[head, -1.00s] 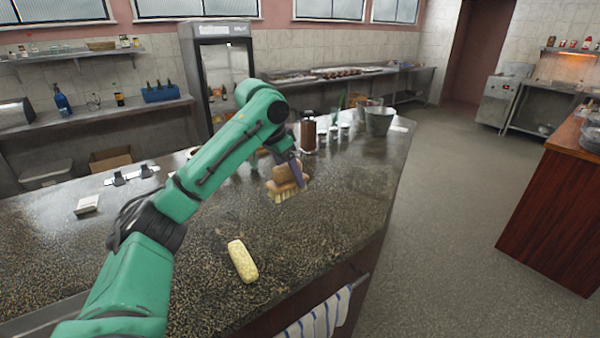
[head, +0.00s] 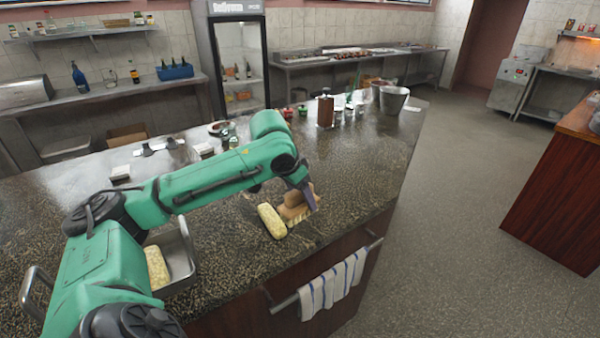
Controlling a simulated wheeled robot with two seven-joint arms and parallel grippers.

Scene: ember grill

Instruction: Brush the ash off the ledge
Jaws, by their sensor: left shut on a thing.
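My left gripper (head: 307,193) is shut on a wooden brush (head: 294,207) with pale bristles. The brush is low over the dark speckled stone ledge (head: 352,178), bristles down, near the ledge's front edge. I cannot tell if the bristles touch the stone. I cannot tell any ash apart from the stone's speckle. My right gripper does not show.
A yellow sponge-like block (head: 271,222) lies just left of the brush. A metal tray (head: 181,262) with another yellow block (head: 157,267) sits under my left arm. A striped towel (head: 334,283) hangs in front. A bottle (head: 325,109) and metal bucket (head: 392,100) stand behind.

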